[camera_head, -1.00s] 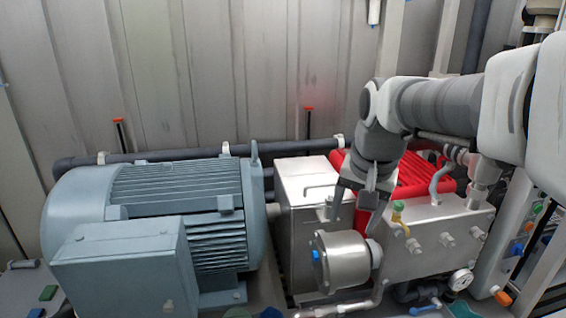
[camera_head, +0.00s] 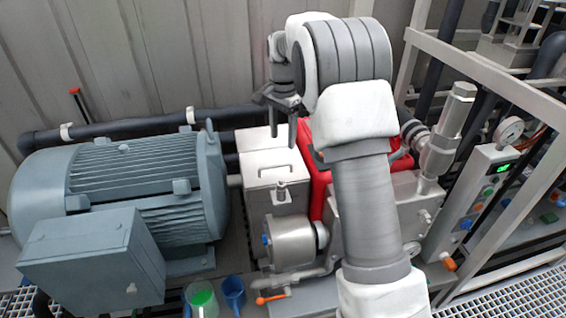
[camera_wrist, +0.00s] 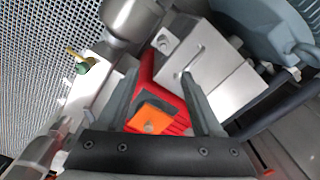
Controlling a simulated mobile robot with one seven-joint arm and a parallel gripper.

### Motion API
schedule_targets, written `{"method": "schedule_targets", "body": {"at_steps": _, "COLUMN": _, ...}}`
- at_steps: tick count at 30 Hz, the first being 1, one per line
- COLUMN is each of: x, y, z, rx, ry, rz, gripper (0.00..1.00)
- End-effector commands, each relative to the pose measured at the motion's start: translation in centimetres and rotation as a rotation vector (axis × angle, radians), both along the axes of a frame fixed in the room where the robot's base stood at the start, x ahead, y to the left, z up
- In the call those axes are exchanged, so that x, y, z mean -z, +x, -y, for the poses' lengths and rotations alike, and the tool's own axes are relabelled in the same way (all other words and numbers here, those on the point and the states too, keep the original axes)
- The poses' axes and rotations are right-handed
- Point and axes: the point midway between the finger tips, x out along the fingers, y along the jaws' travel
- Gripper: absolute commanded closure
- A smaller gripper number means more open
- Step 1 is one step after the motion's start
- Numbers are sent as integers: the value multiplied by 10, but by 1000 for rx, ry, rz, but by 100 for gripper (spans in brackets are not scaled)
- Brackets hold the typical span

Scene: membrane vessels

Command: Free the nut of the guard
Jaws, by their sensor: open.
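The guard is most likely the bare metal box (camera_head: 268,163) with a bar handle on top, right of the blue-grey motor. It also shows in the wrist view (camera_wrist: 215,75), upper right of centre. A small upright fitting (camera_head: 281,192) on a bracket at the box's front may be the nut. In the wrist view a round fastener (camera_wrist: 164,43) sits on a tab at the box's edge; I cannot tell its shape. My gripper (camera_head: 276,116) is open and empty, above the box's back right. In the wrist view its fingers (camera_wrist: 158,77) stand apart over red housing.
The blue-grey motor (camera_head: 120,190) stands left. The red pump housing (camera_head: 318,165) adjoins the box on the right, partly behind my arm. A metal cylinder (camera_head: 292,242) lies in front. An orange plate (camera_wrist: 152,117) shows between my fingers.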

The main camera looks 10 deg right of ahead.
Motion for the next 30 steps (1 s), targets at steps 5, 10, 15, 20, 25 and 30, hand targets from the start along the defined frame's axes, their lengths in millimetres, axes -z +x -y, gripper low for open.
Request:
{"method": "schedule_targets", "body": {"at_steps": 5, "x": 5, "y": 9, "z": -1, "rx": 34, "ry": -3, "rz": -18, "gripper": 32}}
{"method": "schedule_targets", "body": {"at_steps": 10, "x": 19, "y": 10, "z": 0, "rx": 39, "ry": -2, "rz": -21, "gripper": 32}}
{"method": "schedule_targets", "body": {"at_steps": 15, "x": 50, "y": 9, "z": 0, "rx": 39, "ry": -2, "rz": -23, "gripper": 32}}
{"method": "schedule_targets", "body": {"at_steps": 20, "x": 86, "y": 9, "z": 0, "rx": 38, "ry": -2, "rz": -22, "gripper": 32}}
{"method": "schedule_targets", "body": {"at_steps": 25, "x": 123, "y": 8, "z": 0, "rx": 39, "ry": -2, "rz": -23, "gripper": 32}}
{"method": "schedule_targets", "body": {"at_steps": 30, "x": 154, "y": 9, "z": 0, "rx": 38, "ry": -2, "rz": -21, "gripper": 32}}
